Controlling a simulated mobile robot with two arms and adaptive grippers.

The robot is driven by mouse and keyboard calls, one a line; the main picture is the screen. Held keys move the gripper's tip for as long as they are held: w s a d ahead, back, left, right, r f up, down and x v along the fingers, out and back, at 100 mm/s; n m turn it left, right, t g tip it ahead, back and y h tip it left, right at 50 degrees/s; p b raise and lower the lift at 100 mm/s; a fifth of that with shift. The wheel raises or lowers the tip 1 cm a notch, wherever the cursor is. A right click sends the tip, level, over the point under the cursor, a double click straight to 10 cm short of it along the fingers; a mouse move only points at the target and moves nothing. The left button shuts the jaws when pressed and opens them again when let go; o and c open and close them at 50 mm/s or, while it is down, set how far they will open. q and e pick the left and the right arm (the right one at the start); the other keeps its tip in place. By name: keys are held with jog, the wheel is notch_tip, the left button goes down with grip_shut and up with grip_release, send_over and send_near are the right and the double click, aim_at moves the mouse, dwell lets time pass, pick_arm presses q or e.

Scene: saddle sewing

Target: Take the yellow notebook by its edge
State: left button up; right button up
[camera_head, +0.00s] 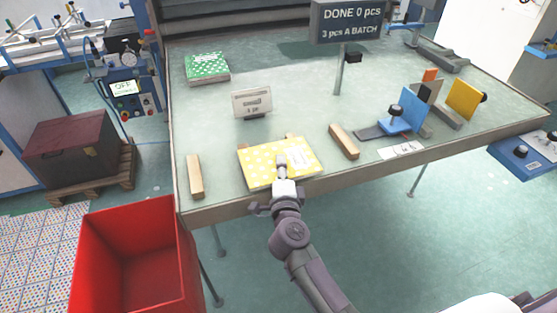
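The yellow notebook (262,171) with white dots lies flat near the front edge of the table, with a pale label on its right part. My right gripper (282,162) reaches in from the front, and its finger overlaps the middle of the notebook's front part. The finger is seen end-on along the arm, so I cannot tell whether it is closed on the edge or only over it. My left gripper is not in view.
Wooden bars (195,176) and (344,141) lie on either side of the notebook. A blue-plated fixture (411,109) is at right. A red bin (134,240) stands below the table's front left.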

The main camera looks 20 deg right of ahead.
jog(key=shift+c, duration=0.3)
grip_shut()
jog(key=shift+r, duration=0.1)
